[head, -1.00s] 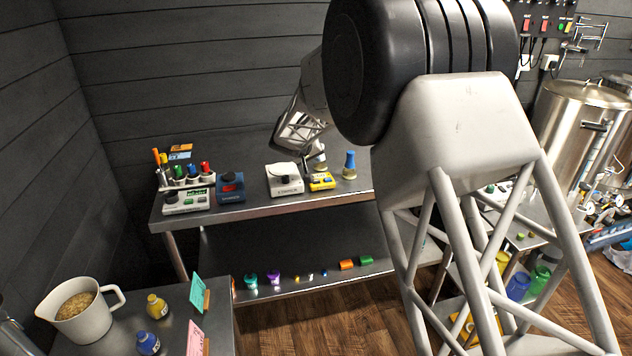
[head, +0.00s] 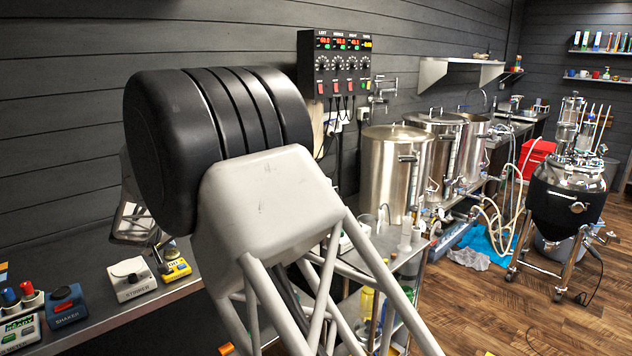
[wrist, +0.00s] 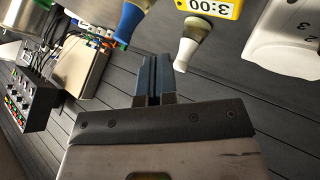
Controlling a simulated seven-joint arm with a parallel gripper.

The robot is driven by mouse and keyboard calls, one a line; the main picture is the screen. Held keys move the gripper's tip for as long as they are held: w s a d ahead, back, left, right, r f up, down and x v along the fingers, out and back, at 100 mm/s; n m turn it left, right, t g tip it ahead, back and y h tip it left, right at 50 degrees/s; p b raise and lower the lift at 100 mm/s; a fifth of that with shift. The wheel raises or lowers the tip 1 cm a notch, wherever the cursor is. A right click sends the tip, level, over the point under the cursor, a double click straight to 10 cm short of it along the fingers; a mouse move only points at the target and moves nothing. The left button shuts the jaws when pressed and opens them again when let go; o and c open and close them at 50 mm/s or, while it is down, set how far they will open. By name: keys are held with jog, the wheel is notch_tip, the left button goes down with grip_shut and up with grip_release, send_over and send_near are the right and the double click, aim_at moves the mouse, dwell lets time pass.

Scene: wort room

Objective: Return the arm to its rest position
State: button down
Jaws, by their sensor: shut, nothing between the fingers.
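My arm rises large in the middle-left of the head view, bent over the steel bench (head: 100,322). My gripper (wrist: 153,78) shows in the wrist view with its two dark fingers together and nothing between them. In the head view its end is small and partly hidden by my arm, above the bench near the white stirrer (head: 132,279) and the yellow timer (head: 177,268). In the wrist view the timer (wrist: 211,7) reads 3:00 upside down. A blue-handled brush-like item (wrist: 129,22) and a white-capped one (wrist: 190,45) appear beyond the fingers, seemingly apart from them.
A blue shaker (head: 66,307) stands left of the stirrer. A control panel (head: 338,65) hangs on the dark wall. Steel kettles (head: 391,175) line the right side, with a steel fermenter (head: 567,200) farther right. Open wooden floor (head: 480,310) lies at lower right.

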jog(key=s+d+r+m+g, duration=0.1)
jog(key=d+r, duration=0.2)
jog(key=d, duration=0.5)
jog(key=d+r+m+h, duration=0.1)
jog(key=d+r, duration=0.3)
jog(key=d, duration=0.4)
jog(key=s+d+r+m+g, duration=0.1)
jog(key=d+r, duration=0.2)
jog(key=d, duration=0.5)
jog(key=s+d+r+m+g+h, duration=0.1)
jog(key=s+d+r, duration=0.3)
jog(key=d, duration=0.6)
jog(key=s+d+r+m+g, duration=0.1)
jog(key=s+d+r, duration=0.1)
jog(key=s+d, duration=0.5)
jog(key=s+d+m+g+y, duration=0.1)
jog(key=s+d+m, duration=0.1)
jog(key=s+d, duration=1.55)
jog(key=s+d+f, duration=0.2)
jog(key=s+d, duration=0.2)
jog(key=s, duration=0.4)
jog(key=s+d+f+m+g+y, duration=0.1)
jog(key=s+d, duration=0.3)
jog(key=s, duration=0.4)
jog(key=shift+s+d+f+y, duration=0.15)
jog(key=shift+s+f+y, duration=0.15)
jog(key=shift+s+f, duration=0.15)
